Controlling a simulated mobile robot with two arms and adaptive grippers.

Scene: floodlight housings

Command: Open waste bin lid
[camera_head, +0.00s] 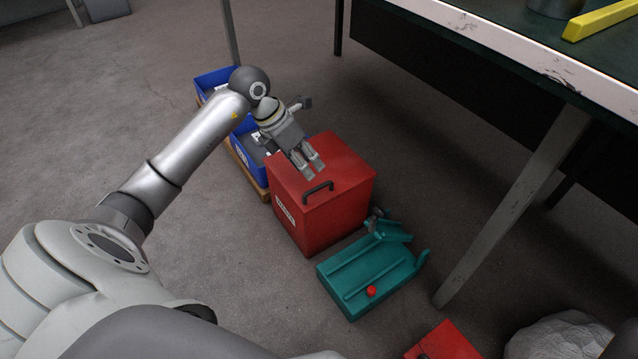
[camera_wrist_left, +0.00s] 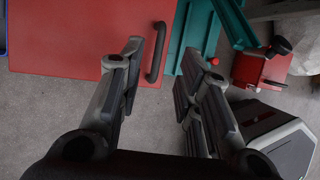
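The waste bin (camera_head: 303,222) is a red box with a flat red lid (camera_head: 345,165), which is closed. A dark bar handle (camera_head: 318,192) stands at the lid's near edge. My left gripper (camera_head: 314,172) is over the lid, just behind the handle in the head view. The handle (camera_wrist_left: 157,52) shows beyond the fingertips there, on the red lid (camera_wrist_left: 75,40). Whether a finger touches the lid I cannot tell. My right gripper is not in view.
A teal tray-like part (camera_head: 365,273) with a red knob lies right beside the bin. Blue crates (camera_head: 245,140) stand behind it at left. A workbench (camera_head: 540,70) with a slanted leg (camera_head: 515,205) is at right. Another red box (camera_head: 445,343) is at the bottom.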

